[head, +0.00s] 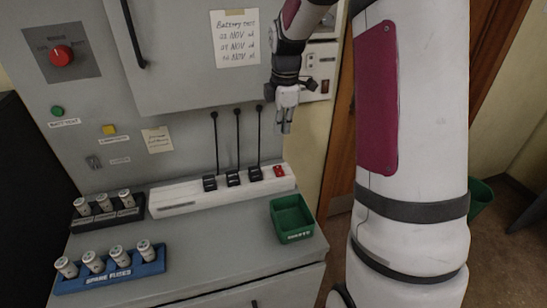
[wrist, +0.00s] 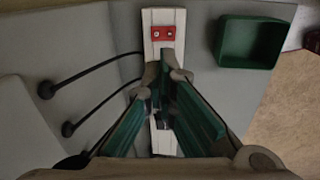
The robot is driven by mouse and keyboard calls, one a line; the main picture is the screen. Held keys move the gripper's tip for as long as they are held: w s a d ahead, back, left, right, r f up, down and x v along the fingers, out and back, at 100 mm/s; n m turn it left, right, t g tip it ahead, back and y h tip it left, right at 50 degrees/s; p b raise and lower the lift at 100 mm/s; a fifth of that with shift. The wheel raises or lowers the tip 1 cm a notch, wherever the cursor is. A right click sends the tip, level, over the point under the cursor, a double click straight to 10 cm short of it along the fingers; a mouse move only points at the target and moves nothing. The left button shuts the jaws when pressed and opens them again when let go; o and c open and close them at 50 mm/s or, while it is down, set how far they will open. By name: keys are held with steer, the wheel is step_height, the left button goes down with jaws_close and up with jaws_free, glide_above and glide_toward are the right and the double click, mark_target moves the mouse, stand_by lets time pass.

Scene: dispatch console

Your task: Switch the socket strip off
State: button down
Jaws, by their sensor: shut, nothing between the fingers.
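The white socket strip (head: 178,197) lies along the back of the grey console top, with several black plugs and their cables in it. Its red switch (head: 279,171) is at the right end of the strip. The switch also shows in the wrist view (wrist: 163,33), just beyond my fingertips. My gripper (head: 286,129) is shut and empty, pointing down above the strip's right end, apart from the switch in the head view.
A green tray (head: 292,236) stands at the right front of the strip. Black (head: 107,222) and blue (head: 110,277) fuse holders stand at the left. Black plug cables (head: 238,140) rise to the panel left of my gripper. The console top's middle is clear.

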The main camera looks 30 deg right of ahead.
steer(key=shift+w+d+f, duration=0.1)
steer(key=shift+d+f, duration=0.2)
steer(key=shift+f, duration=0.1)
steer(key=p, duration=0.2)
glide_toward(279, 168)
steer(key=f, duration=0.5)
steer(key=shift+w, duration=0.2)
steer(key=shift+w+d+f, duration=0.1)
steer(key=shift+w+f, duration=0.05)
steer(key=shift+f, duration=0.85)
steer(key=shift+f, duration=0.1)
steer(key=shift+w+f, duration=0.3)
steer(key=shift+f, duration=0.05)
steer(key=shift+s, duration=0.25)
